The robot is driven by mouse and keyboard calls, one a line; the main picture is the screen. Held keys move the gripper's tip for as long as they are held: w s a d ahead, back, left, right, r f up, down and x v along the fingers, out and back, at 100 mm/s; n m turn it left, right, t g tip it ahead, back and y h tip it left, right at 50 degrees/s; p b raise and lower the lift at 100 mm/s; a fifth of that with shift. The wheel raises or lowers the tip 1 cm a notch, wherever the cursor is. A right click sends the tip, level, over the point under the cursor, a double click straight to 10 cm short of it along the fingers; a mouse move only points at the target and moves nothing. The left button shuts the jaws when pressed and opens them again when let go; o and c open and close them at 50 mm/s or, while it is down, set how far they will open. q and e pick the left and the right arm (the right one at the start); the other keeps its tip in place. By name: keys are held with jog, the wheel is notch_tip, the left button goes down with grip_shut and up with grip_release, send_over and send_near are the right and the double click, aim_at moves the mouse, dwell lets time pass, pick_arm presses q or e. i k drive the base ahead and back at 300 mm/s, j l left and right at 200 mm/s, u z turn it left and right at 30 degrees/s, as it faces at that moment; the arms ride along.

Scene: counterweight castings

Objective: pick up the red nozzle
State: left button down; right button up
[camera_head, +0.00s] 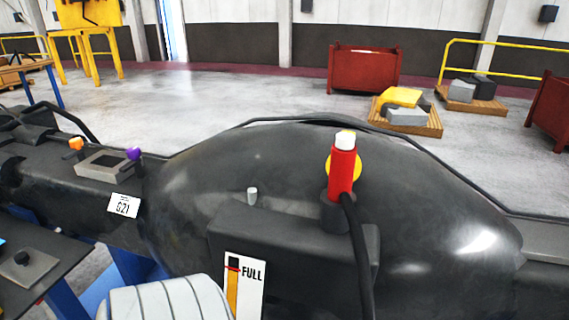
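The red nozzle (342,172) stands upright, slightly tilted, in a dark holder (337,212) on the big dark casting, right of the middle of the head view. Its tip is white, and a yellow disc (350,166) shows behind it. A black hose (358,255) runs down from its lower end to the bottom edge. The lower end of the nozzle is partly hidden by the holder. Neither of my grippers shows in the head view, and nothing touches the nozzle apart from its holder and hose.
The rounded dark casting (215,195) fills the foreground. A small grey peg (252,196) and a gauge marked FULL (244,287) are left of the nozzle. A white ribbed form (165,300) is at the bottom. Red bins (363,70) and loaded pallets (415,125) stand behind on open floor.

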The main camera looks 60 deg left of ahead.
aim_at(343, 166)
jog(key=u, duration=1.45)
